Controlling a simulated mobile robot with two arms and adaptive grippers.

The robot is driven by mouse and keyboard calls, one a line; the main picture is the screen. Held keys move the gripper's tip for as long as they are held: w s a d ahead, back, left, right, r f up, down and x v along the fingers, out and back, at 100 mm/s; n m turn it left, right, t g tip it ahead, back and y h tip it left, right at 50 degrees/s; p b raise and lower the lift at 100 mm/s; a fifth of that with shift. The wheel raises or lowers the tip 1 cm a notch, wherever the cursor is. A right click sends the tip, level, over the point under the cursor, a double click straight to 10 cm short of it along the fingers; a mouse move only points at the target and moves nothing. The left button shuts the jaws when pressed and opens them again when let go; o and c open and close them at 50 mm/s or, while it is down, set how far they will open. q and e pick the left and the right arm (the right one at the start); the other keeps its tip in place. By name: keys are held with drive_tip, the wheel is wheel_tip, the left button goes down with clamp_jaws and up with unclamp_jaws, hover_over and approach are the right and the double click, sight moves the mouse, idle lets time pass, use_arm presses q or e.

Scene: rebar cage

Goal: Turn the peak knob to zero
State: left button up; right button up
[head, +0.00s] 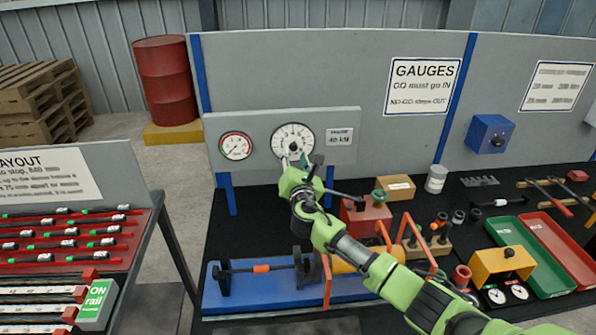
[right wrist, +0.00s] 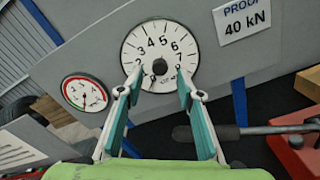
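The peak knob (head: 293,147) is a small dark knob at the middle of a large white dial gauge (head: 291,132) on the grey panel. In the right wrist view the knob (right wrist: 159,67) shows dark, low on the dial face (right wrist: 160,40). Where the pointers stand is too small to tell. My right gripper (head: 297,161) is just in front of the dial's lower part. In the wrist view its two fingers (right wrist: 160,84) are spread apart on either side below the knob, with nothing between them. I cannot tell whether they touch the dial. My left gripper is out of view.
A smaller red-rimmed gauge (head: 236,146) sits left of the dial, and a "40 kN" label (head: 339,137) right of it. Below are a blue test bench (head: 240,290) and a red block (head: 366,217) with a lever. Trays and tools fill the table's right side.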

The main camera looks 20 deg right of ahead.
drive_tip(key=v, duration=0.7)
drive_tip(key=shift+s, duration=0.35)
drive_tip(key=shift+a, duration=0.1)
